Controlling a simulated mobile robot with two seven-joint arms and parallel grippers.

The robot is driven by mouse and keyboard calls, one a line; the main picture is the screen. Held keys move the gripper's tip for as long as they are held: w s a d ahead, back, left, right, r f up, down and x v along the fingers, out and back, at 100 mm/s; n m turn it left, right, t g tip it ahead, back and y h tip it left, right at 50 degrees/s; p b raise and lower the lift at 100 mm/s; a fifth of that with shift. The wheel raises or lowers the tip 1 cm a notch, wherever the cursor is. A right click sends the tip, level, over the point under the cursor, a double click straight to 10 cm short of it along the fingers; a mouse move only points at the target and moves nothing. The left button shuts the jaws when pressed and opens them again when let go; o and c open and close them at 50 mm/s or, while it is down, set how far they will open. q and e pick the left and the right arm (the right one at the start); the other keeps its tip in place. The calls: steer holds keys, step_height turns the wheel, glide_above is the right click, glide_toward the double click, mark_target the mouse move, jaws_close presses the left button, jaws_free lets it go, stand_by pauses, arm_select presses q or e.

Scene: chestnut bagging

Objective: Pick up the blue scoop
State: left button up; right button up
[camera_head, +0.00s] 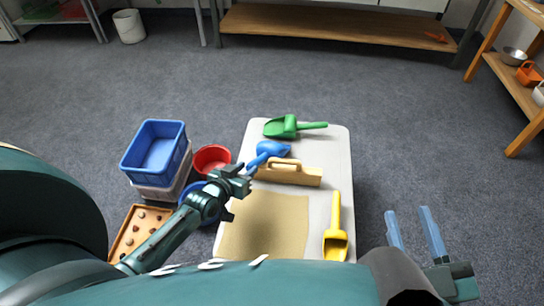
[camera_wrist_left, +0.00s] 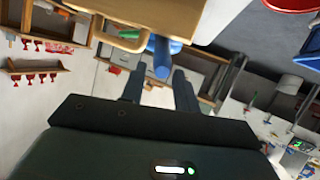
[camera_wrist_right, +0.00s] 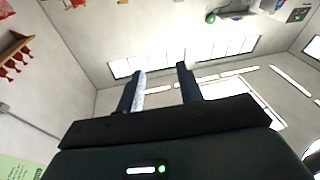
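The blue scoop (camera_head: 272,148) lies near the left edge of the pale table, behind a wooden holder (camera_head: 290,172), its handle pointing toward the front left. My left gripper (camera_head: 245,173) is close to that handle. In the left wrist view the end of the blue handle (camera_wrist_left: 162,62) shows just beyond and between the spread fingers of my left gripper (camera_wrist_left: 158,78), which looks open and empty. I cannot tell whether it touches. My right gripper (camera_head: 410,212) is open and empty, off the table's right side; its spread fingers also show in the right wrist view (camera_wrist_right: 160,72).
A green scoop (camera_head: 288,127) lies behind the blue one and a yellow scoop (camera_head: 336,240) at the front right. A brown sheet (camera_head: 265,225) lies on the table (camera_head: 335,160). Left of it stand a red bowl (camera_head: 212,157), blue bins (camera_head: 155,150) and a chestnut tray (camera_head: 122,240).

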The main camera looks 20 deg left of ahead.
mark_target(255, 161)
arm_select(q)
steer(key=b+x, duration=0.3)
steer(key=x, duration=0.2)
steer(key=shift+a+f, duration=0.1)
steer(key=shift+f, duration=0.15)
steer(key=shift+w, duration=0.4)
steer(key=c, duration=0.6)
jaws_close()
arm_select(e)
steer(key=shift+a+m+y, duration=0.3)
steer(key=shift+a+y, duration=0.05)
steer(key=shift+y, duration=0.05)
steer(key=shift+f, duration=0.15)
